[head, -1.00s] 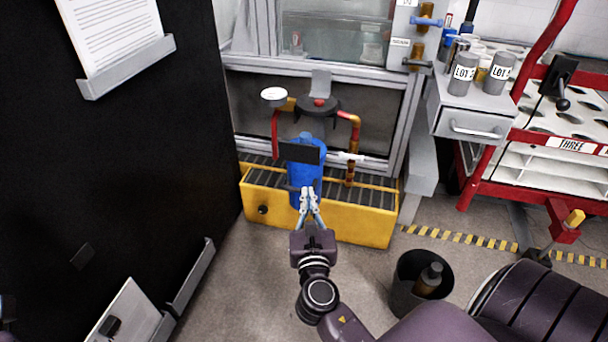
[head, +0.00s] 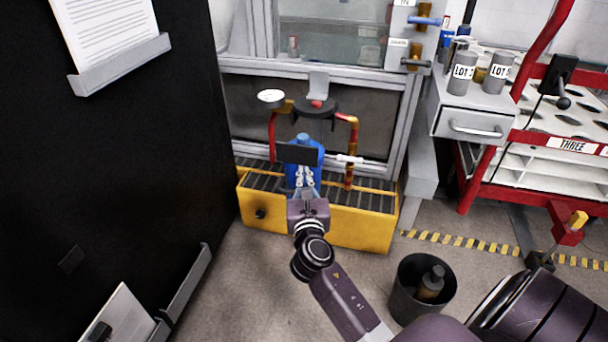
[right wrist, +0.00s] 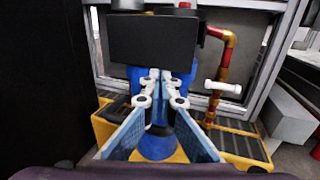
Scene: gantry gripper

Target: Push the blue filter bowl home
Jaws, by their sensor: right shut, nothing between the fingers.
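The blue filter bowl (head: 318,151) stands upright over the yellow grated trough, below the black filter head (head: 317,106). A flat black plate (head: 297,154) hides part of its front. In the right wrist view the bowl (right wrist: 155,147) shows behind and below the fingers, and the plate (right wrist: 152,41) covers its upper part. My right gripper (head: 305,172) is shut and empty, with its tips in front of the bowl just below the plate. It also shows in the right wrist view (right wrist: 161,76). I cannot tell whether the tips touch the bowl. My left gripper is out of view.
Red and brass pipes (head: 352,135) flank the filter, with a white-handled valve (head: 348,159) on the right. The yellow trough (head: 350,226) lies beneath. A tall black panel (head: 130,150) stands left, and a dark bin (head: 408,290) stands on the floor at right.

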